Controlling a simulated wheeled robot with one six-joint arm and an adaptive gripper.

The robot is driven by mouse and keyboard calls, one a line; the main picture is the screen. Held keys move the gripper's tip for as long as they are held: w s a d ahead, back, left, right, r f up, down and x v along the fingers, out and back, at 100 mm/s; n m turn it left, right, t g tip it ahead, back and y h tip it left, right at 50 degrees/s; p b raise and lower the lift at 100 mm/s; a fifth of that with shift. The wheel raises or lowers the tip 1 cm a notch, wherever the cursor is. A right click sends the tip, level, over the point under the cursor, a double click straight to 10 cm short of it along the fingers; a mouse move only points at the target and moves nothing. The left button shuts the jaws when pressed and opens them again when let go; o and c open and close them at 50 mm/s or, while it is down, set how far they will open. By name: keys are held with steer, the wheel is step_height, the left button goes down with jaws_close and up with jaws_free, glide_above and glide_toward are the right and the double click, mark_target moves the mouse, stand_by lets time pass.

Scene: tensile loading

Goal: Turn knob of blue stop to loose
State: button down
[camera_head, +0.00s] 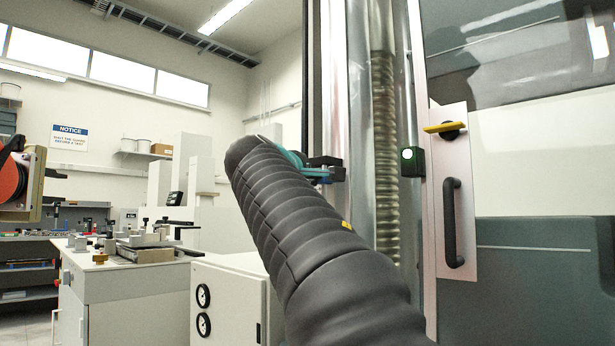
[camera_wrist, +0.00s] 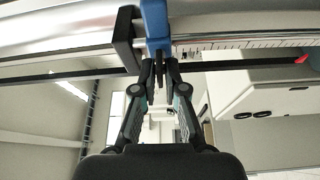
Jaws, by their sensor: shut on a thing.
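The blue stop (camera_wrist: 155,25) is at the top middle of the wrist view, on a rail beside a marked scale. A small bit of blue on the column in the head view (camera_head: 316,173) appears to be the same stop. My gripper (camera_wrist: 160,68) is closed in at the stop's near end, with its fingertips on the small dark knob (camera_wrist: 160,78). The fingertips hide most of the knob, so its turn position cannot be read. In the head view my own arm hides most of the gripper.
A black block (camera_wrist: 126,40) sits just left of the stop, close to the fingers. A red-tipped piece (camera_wrist: 302,60) is farther right by the scale. A cabinet door with a black handle (camera_head: 453,222) and yellow latch (camera_head: 446,127) stands right. A workbench (camera_head: 130,268) stands left.

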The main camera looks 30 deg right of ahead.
steer(key=shift+n, duration=0.4)
steer(key=c, duration=1.3)
jaws_free()
steer(key=v, duration=1.2)
steer(key=shift+r, duration=0.15)
